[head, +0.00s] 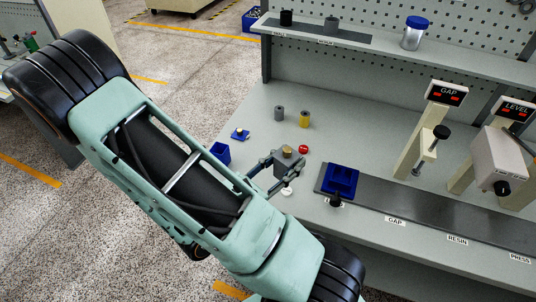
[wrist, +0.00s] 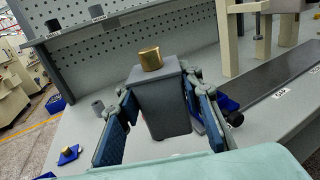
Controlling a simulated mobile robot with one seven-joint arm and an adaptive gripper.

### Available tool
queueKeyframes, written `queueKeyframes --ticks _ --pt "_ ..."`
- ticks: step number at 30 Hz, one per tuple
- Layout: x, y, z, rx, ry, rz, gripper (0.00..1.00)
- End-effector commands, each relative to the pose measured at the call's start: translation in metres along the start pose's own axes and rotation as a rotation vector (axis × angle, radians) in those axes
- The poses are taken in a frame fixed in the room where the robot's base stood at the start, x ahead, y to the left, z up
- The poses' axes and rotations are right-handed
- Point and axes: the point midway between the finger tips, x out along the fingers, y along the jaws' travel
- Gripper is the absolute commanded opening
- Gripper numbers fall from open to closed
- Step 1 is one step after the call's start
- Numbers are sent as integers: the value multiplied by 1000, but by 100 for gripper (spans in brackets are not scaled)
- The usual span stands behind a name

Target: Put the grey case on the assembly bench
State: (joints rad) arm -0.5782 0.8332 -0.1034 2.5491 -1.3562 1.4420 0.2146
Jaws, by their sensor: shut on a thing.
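The grey case (head: 290,164) is a box with a brass cylinder (head: 288,150) on its top. It shows upright in the wrist view (wrist: 165,108), with the brass cylinder standing on its top face. My gripper (head: 276,170) has its blue-padded fingers on either side of the case and is shut on it. In the wrist view the fingers (wrist: 162,115) flank the case left and right. The assembly bench (head: 255,110) is the grey worktop under the case. I cannot tell whether the case's underside touches it.
A blue fixture (head: 340,180) sits on the dark rail (head: 415,205) right of the case. GAP (head: 430,140) and LEVEL (head: 497,155) stations stand at right.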

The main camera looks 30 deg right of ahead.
Motion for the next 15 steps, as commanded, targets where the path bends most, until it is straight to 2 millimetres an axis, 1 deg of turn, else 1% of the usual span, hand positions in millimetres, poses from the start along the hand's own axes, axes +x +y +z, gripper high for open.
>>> queueKeyframes --ticks 1,15 --pt "0 4 -9 6 0 -1 10" --pt "1 29 -20 6 1 4 10"
